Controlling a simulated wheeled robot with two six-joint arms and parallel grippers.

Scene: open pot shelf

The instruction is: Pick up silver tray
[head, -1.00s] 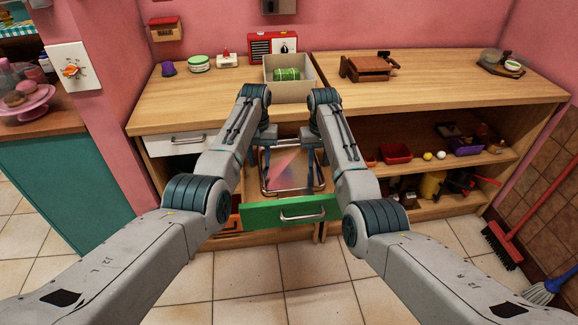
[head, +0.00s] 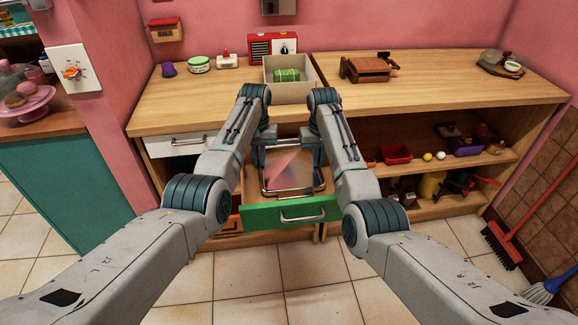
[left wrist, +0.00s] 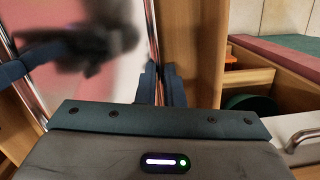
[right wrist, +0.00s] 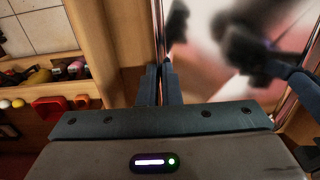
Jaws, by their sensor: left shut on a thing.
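The silver tray (head: 291,178) is a shiny, reflective rectangle with a raised rim, lying in an open drawer with a green front (head: 287,214). My left gripper (head: 259,155) is shut on the tray's left rim; in the left wrist view its two fingers (left wrist: 160,85) sit close together on either side of the rim. My right gripper (head: 318,152) is at the right rim, and in the right wrist view its fingers (right wrist: 162,85) are close together with that rim between them.
Above the drawer, a grey box with a green item (head: 304,87) stands on the wooden counter (head: 430,88). A white drawer (head: 180,142) is at left. Shelves with a red bin (head: 396,153) and loose objects are at right. The tiled floor in front is clear.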

